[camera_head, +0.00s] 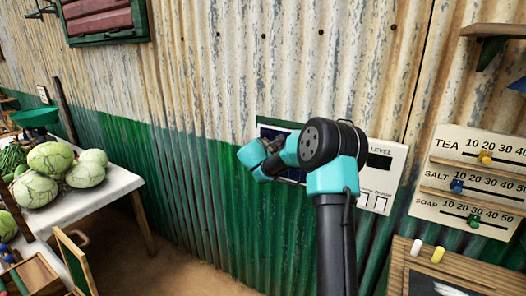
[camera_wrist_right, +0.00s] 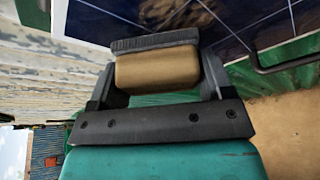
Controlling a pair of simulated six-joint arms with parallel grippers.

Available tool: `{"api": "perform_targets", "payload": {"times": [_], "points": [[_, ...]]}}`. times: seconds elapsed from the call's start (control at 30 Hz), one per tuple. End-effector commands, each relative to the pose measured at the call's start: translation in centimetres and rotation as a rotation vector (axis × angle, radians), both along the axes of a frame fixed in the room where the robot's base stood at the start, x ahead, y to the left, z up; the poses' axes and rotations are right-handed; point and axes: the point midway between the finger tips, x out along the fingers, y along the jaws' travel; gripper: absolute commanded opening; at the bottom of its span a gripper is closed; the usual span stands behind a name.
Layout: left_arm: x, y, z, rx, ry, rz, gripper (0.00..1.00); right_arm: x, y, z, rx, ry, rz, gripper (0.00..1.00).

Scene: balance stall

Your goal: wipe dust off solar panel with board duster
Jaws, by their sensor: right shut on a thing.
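The solar panel (camera_wrist_right: 98,24), dark blue with pale grid lines, is mounted on the corrugated wall. In the head view most of it is hidden behind my right arm. My right gripper (camera_head: 262,157) is in front of it. In the wrist view, my right gripper (camera_wrist_right: 157,84) is shut on the board duster (camera_wrist_right: 157,68), a tan block with a dark grey pad facing the panel. The pad is at or very near the panel; I cannot tell if it touches. No dust is clear on the visible panel part. My left gripper is not in view.
A white level board (camera_head: 383,160) hangs right of the panel. A TEA, SALT and SOAP slider board (camera_head: 465,170) is at the far right. A framed chalkboard (camera_head: 440,283) is at the lower right. A table (camera_head: 115,185) with cabbages stands left.

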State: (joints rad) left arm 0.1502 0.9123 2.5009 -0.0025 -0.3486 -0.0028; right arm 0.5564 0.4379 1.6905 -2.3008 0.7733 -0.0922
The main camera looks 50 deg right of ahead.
Motion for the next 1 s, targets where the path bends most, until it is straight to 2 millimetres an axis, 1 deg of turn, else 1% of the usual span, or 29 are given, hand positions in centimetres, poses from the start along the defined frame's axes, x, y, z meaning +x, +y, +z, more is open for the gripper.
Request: {"api": "perform_targets", "payload": {"times": [0.47, 1.0], "points": [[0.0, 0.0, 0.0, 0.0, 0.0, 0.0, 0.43, 0.0, -0.03, 0.04, -0.001, 0.0, -0.001, 0.51], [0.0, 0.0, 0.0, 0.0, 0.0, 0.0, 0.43, 0.16, -0.82, 0.06, -0.001, 0.0, -0.001, 0.51]]}}
